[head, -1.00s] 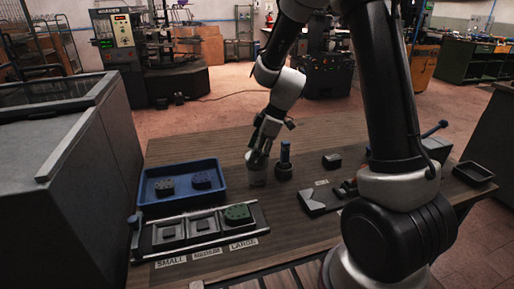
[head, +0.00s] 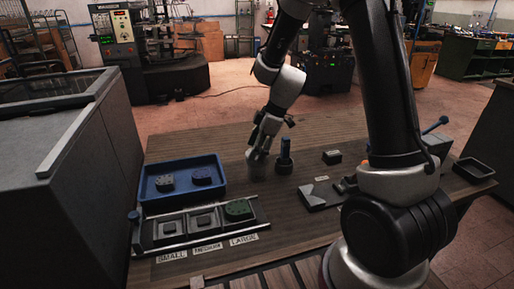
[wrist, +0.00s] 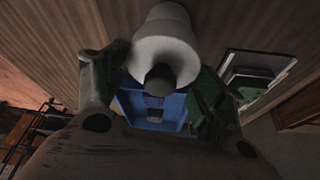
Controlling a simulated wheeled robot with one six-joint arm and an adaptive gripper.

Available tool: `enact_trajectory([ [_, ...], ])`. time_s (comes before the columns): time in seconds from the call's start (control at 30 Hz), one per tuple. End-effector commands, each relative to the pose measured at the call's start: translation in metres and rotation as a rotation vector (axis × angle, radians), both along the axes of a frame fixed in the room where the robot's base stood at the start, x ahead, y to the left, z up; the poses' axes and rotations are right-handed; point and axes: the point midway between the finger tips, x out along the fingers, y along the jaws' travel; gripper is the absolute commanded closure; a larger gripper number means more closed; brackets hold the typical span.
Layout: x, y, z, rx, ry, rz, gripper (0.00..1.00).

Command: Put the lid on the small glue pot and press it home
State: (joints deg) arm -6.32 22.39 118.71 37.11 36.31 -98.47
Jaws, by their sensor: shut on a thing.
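The small glue pot (head: 256,170) is a pale grey cylinder standing on the wooden table. My gripper (head: 260,150) points down right over it. In the wrist view the pot (wrist: 166,18) shows beyond a wider pale disc, which looks like the lid (wrist: 160,52), with a dark knob (wrist: 160,78). My gripper (wrist: 160,72) has its fingers on both sides and is shut on the lid by its knob. The lid lines up with the pot's top. I cannot tell whether it is fully seated; the fingers hide the joint in the head view.
A dark round holder with a blue-topped upright tool (head: 285,160) stands close right of the pot. A blue tray (head: 150,190) with two blocks lies left, behind a labelled three-pocket fixture (head: 180,243). A grey block (head: 332,157) and flat plate (head: 315,196) lie right.

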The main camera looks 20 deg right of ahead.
Motion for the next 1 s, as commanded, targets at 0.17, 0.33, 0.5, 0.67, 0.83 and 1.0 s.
enact_trajectory([
  [0.17, 0.0, 0.0, 0.0, 0.0, 0.0, 0.0, 0.43],
  [0.33, 0.0, 0.0, -0.001, 0.0, 0.0, 0.0, 0.43],
  [0.5, 0.0, 0.0, -0.006, -0.001, 0.001, 0.001, 0.43],
  [0.67, 0.0, 0.0, -0.011, 0.0, 0.001, 0.0, 0.43],
  [0.83, 0.0, 0.0, -0.011, 0.0, 0.0, 0.001, 0.43],
  [1.0, 0.0, 0.0, -0.011, 0.0, 0.0, 0.0, 0.43],
])
